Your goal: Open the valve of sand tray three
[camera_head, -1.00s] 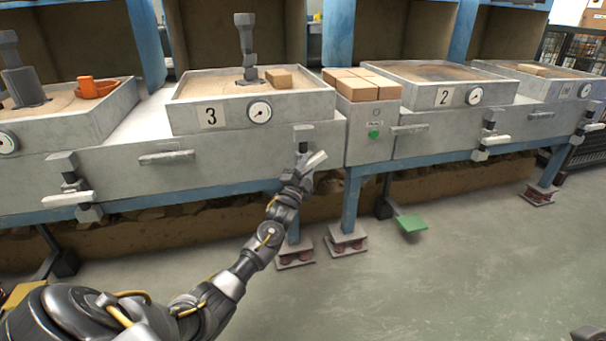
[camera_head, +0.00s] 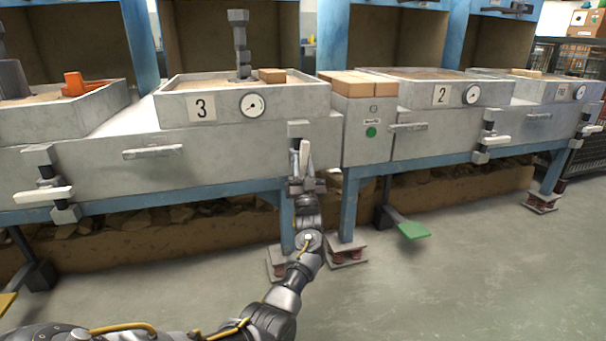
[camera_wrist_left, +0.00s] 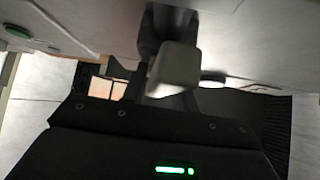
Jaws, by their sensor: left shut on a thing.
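Sand tray three (camera_head: 300,97) is a grey tray of sand with a "3" plate (camera_head: 201,108) and a round gauge (camera_head: 252,104) on its front. Its valve (camera_head: 299,130) is on the grey front below the tray's right end. The white valve handle (camera_head: 304,157) points nearly straight up. My left gripper (camera_head: 305,181) is at the handle's lower part and shut on it; its fingertips are hard to make out. In the left wrist view a pale block (camera_wrist_left: 176,70), likely the handle, sits before the dark gripper body. My right gripper is not in view.
Another valve with a level white handle (camera_head: 44,194) is at the left. A grey box with a green button (camera_head: 371,132) stands right of valve three, bricks (camera_head: 358,84) on top. Tray two (camera_head: 440,92) is further right. A green pedal (camera_head: 412,230) is near the floor.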

